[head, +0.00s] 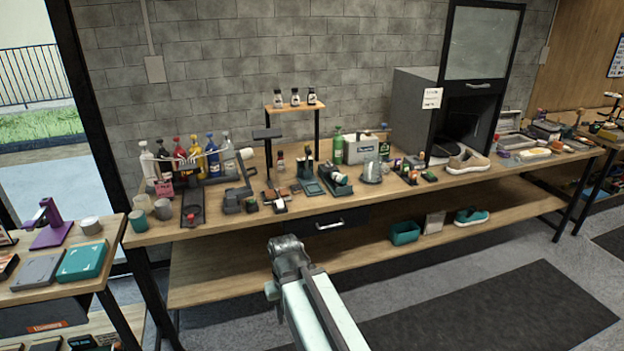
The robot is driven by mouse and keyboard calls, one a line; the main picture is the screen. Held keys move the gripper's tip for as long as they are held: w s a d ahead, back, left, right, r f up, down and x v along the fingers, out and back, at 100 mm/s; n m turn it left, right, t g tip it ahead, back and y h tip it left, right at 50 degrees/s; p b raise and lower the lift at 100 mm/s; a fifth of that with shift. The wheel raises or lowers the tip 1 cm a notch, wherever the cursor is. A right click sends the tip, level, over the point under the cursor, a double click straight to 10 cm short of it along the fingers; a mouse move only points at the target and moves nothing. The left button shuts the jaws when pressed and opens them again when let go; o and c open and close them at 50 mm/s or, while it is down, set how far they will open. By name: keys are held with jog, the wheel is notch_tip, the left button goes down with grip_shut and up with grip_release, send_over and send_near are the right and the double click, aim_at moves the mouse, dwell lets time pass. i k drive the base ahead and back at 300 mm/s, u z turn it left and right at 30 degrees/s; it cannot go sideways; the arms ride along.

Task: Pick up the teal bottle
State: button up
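Two green to teal bottles stand near the back of the long workbench in the head view. One green bottle (338,148) is left of a light box. A darker green-teal bottle (384,143) is at the right of that box. I cannot tell for sure which is the teal bottle. Both are upright and small in view. My gripper (287,247) is in front of the bench, nearer to me than the bottles and well apart from them. Its fingers do not show clearly, so I cannot tell whether it is open.
The workbench (470,182) is crowded with small tools and a rack of coloured bottles (195,160) at left. A small raised shelf (293,107) and a dark cabinet (412,105) stand at the back. A teal bin (405,233) and a teal shoe (471,217) are on the lower shelf.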

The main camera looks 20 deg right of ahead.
aim_at(341, 178)
jog(key=u, duration=0.1)
jog(key=i, duration=1)
jog(key=z, duration=0.05)
